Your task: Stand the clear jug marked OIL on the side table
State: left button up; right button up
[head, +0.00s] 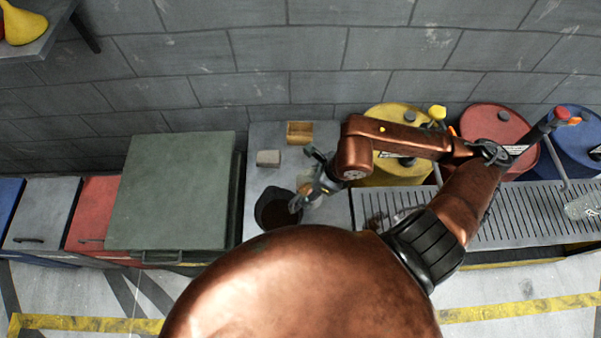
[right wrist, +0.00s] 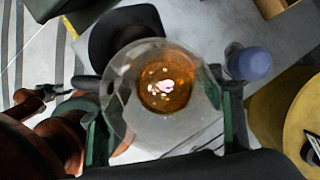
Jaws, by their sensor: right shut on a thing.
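My right gripper (head: 318,180) is over the grey side table (head: 262,135) in the head view. It is shut on a clear jug (right wrist: 165,125), and in the right wrist view its two dark green fingers lie on either side. The jug is round, with amber liquid showing inside. In the head view it is small and partly covered by the gripper. Its OIL mark does not show. I cannot tell whether its base touches the table.
A dark pot (head: 277,208) stands on the side table, left of the jug. A tan box (head: 299,132) and a pale block (head: 268,158) are behind it. A yellow drum (head: 390,118) and a slatted bench (head: 520,215) are to the right, a green chest (head: 170,190) to the left.

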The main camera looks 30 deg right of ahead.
jog(key=shift+w+d+f+b, duration=0.2)
jog(key=shift+w+d+f, duration=0.7)
jog(key=shift+w+f, duration=1.05)
jog(key=shift+w+d+f+b, duration=0.2)
jog(key=shift+w+d+f, duration=0.7)
jog(key=shift+w+f, duration=1.05)
jog(key=shift+w+d+f+b, duration=0.2)
jog(key=shift+w+d+f, duration=0.7)
jog(key=shift+w+f, duration=1.05)
jog(key=shift+s+f, duration=0.3)
jog(key=shift+f, duration=0.1)
jog(key=o, duration=1.5)
jog(key=p+v, duration=0.1)
jog(key=v, duration=1.1)
